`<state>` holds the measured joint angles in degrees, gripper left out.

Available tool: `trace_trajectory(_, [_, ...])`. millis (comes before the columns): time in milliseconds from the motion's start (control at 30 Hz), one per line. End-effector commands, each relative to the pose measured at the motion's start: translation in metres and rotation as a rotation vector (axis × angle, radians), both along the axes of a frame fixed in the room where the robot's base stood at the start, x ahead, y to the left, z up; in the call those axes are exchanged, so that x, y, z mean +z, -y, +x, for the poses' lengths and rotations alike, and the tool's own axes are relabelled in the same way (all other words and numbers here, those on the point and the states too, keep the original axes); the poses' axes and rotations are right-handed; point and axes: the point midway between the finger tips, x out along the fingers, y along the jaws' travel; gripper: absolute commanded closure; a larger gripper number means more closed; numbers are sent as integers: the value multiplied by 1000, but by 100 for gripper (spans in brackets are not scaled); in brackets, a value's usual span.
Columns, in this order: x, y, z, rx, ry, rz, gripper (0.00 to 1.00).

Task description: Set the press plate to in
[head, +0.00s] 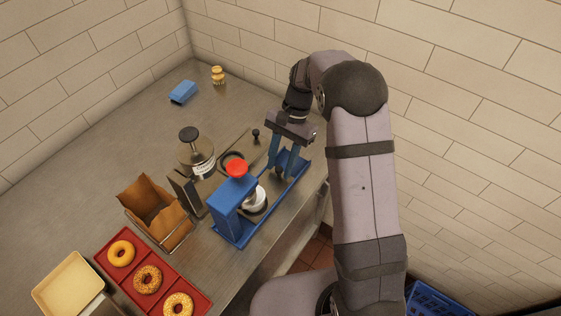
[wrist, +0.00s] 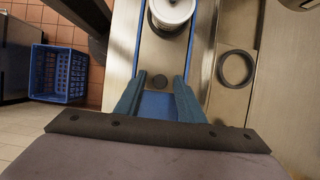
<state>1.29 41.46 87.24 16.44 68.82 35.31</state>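The blue press (head: 232,208) with a red knob (head: 237,168) on top stands at the counter's front edge. Its blue rail base (head: 297,172) runs toward the back right. A silver-white round piece (head: 256,199) sits beside the press head; it also shows at the top of the wrist view (wrist: 173,11), on a grey metal plate (wrist: 160,52) between blue rails. A small dark knob (wrist: 159,81) stands at the plate's near end. My gripper (head: 281,170) is open over the rail, its blue fingertips (wrist: 160,78) on either side of this knob. I cannot tell whether they touch it.
Left of the press are a black-knobbed pot (head: 195,152), a dark ring (wrist: 236,68) and a brown-lined basket (head: 157,211). A red tray (head: 103,236) holds three bagels. A blue block (head: 183,92) lies at the back. A blue crate (wrist: 57,73) is on the floor.

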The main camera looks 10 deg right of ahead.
Motion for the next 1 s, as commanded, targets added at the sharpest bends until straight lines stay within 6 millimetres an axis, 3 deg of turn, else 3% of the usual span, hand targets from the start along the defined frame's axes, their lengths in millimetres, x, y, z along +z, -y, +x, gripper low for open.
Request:
trace_trajectory(67, [0,0,0,0,0,0,65])
trace_trajectory(233, [0,0,0,0,0,0,100])
trace_trajectory(433, [1,-2,-2,0,0,0,100])
trace_trajectory(700, [1,-23,-23,0,0,0,100])
trace_trajectory(1000, [1,-26,-26,-1,-3,3,100])
